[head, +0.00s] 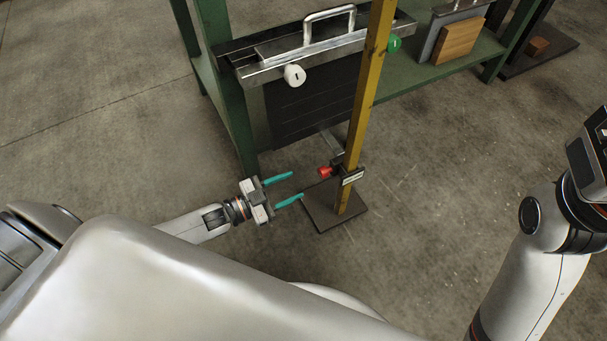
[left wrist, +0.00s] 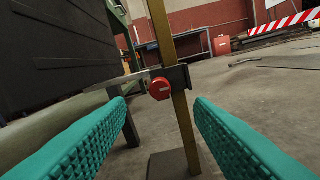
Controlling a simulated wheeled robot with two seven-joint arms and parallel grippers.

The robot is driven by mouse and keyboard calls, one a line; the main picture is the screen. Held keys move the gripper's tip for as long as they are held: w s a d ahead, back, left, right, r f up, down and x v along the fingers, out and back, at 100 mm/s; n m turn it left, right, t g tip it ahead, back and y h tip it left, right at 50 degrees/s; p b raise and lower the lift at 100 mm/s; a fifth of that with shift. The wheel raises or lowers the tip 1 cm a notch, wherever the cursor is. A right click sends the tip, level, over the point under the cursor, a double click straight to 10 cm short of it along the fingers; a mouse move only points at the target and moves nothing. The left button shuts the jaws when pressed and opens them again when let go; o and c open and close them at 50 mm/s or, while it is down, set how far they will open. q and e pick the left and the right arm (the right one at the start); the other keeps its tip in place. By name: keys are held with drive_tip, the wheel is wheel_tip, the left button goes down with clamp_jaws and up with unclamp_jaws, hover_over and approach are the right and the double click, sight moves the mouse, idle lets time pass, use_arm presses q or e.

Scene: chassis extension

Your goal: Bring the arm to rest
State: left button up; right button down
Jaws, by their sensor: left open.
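My left gripper (head: 284,189) is open, with its two teal fingers apart and nothing between them. It is to the left of a yellow post (head: 364,95) that stands on a dark square base plate (head: 325,215). A red knob (head: 325,172) sits on a bracket low on the post, just beyond the fingertips. In the left wrist view the red knob (left wrist: 161,88) shows ahead in the gap between the teal fingers (left wrist: 155,125), apart from them. My right arm (head: 540,240) shows at the right edge; its gripper is out of frame.
A green workbench (head: 228,110) stands behind, with a dark chassis with a metal handle (head: 328,14), a white knob (head: 295,75) and a green knob (head: 393,44). A wooden block (head: 458,40) lies on the bench at right. The concrete floor (head: 440,150) right of the post is clear.

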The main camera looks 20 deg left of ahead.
use_arm(q)
drive_tip(key=shift+s+a, duration=0.3)
drive_tip(key=shift+s, duration=0.05)
idle(0.3)
